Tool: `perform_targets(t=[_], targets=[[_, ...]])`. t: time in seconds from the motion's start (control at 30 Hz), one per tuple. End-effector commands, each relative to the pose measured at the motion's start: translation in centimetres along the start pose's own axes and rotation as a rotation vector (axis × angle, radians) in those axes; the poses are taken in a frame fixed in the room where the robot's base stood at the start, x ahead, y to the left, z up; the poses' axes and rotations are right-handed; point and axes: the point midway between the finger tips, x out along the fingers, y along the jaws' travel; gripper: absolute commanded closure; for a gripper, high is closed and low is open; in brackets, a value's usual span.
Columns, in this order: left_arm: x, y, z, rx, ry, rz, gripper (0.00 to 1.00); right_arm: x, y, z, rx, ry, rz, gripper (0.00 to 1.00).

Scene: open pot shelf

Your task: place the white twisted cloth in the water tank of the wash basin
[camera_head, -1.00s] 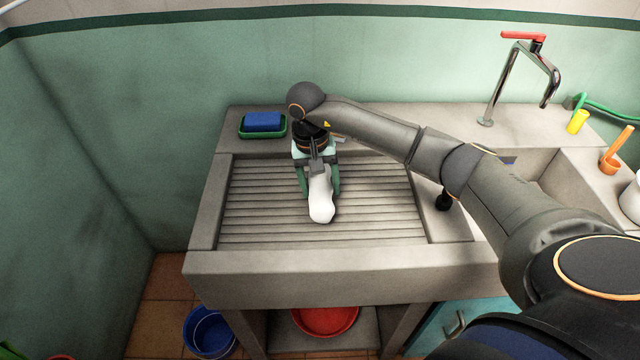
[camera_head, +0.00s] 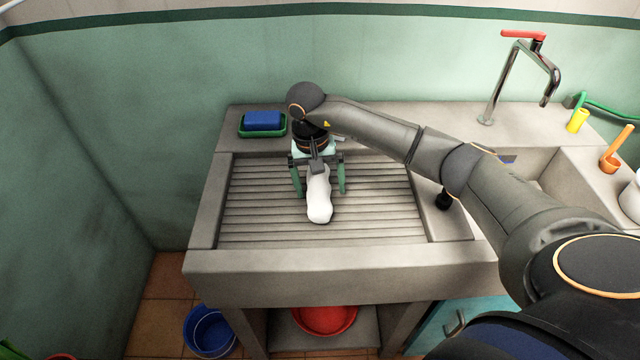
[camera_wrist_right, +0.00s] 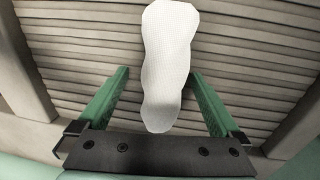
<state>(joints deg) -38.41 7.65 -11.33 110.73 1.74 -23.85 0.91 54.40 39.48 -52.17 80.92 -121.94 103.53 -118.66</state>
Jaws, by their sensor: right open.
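The white twisted cloth (camera_head: 319,197) lies on the ribbed washboard of the wash basin (camera_head: 340,272). My right gripper (camera_head: 320,194) is open above the washboard, with one green finger on each side of the cloth. My left gripper is not in view.
A blue sponge in a green dish (camera_head: 262,125) sits on the back left ledge. A tap (camera_head: 490,90) rises at the back right. A yellow cup (camera_head: 577,121) and an orange-handled item (camera_head: 612,160) stand on the right ledge. Buckets are below.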

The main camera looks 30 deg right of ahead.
Motion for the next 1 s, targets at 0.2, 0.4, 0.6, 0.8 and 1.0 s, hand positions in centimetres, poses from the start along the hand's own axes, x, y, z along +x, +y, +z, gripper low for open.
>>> perform_targets(t=[0.2,0.4,0.6,0.8,1.0], targets=[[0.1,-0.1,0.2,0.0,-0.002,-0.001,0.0,-3.9,-0.1,-0.1,-0.002,0.006,-0.003,0.0],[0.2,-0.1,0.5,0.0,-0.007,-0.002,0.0,-8.3,-0.1,-0.1,-0.001,0.005,-0.004,0.0],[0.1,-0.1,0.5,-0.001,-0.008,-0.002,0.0,-11.2,0.0,0.0,0.0,0.002,0.0,0.0],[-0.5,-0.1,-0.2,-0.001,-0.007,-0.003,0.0,-12.1,0.0,0.4,0.0,0.048,0.021,0.0],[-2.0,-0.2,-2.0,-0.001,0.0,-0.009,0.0,-11.6,-0.2,1.9,-0.002,0.247,0.056,0.0]])
